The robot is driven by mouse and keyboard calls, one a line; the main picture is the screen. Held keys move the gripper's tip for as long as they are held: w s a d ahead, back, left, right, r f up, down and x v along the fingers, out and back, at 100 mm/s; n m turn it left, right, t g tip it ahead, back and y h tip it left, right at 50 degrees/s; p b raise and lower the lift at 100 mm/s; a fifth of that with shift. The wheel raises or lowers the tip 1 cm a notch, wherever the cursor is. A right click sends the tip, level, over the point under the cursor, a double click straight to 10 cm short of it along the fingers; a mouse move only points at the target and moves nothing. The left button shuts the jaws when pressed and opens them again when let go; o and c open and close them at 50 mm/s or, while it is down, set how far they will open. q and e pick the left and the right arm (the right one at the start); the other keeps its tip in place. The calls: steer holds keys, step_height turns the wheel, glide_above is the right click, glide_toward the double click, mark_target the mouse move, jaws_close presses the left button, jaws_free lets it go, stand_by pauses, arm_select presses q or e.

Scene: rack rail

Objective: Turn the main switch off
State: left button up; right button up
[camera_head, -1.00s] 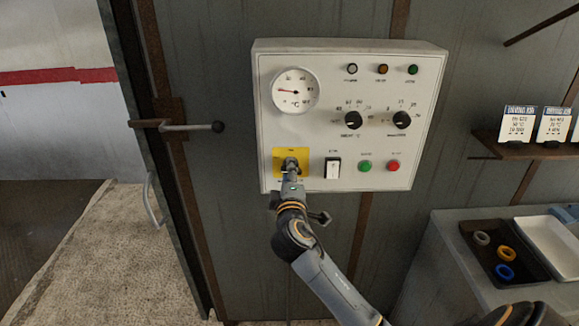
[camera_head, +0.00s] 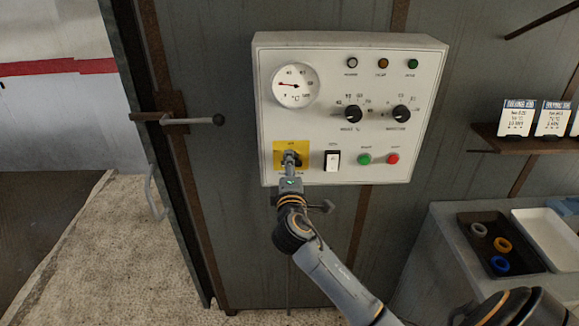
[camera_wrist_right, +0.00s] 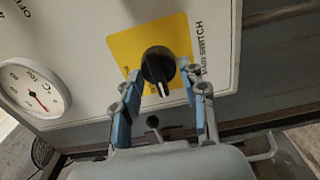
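The main switch is a round black knob (camera_wrist_right: 155,64) with a white mark, on a yellow plate (camera_wrist_right: 120,47) lettered "SWITCH" in the right wrist view. The yellow plate (camera_head: 279,147) is at the lower left of the white control panel (camera_head: 330,120) in the head view; there my gripper mostly hides the knob. My right gripper (camera_head: 290,163) is at the plate. In the wrist view the right gripper (camera_wrist_right: 163,76) is open, its blue-padded fingers on either side of the knob with small gaps visible. My left gripper is not in view.
Beside the switch are a black-and-white rocker (camera_head: 332,160), a green button (camera_head: 364,159) and a red button (camera_head: 393,158). Two black dials and a gauge (camera_head: 296,85) sit above. A door lever (camera_head: 192,121) juts out at left. A tray of rings (camera_head: 475,246) stands at right.

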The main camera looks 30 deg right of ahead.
steer(key=shift+o, duration=1.1)
steer(key=v, duration=1.2)
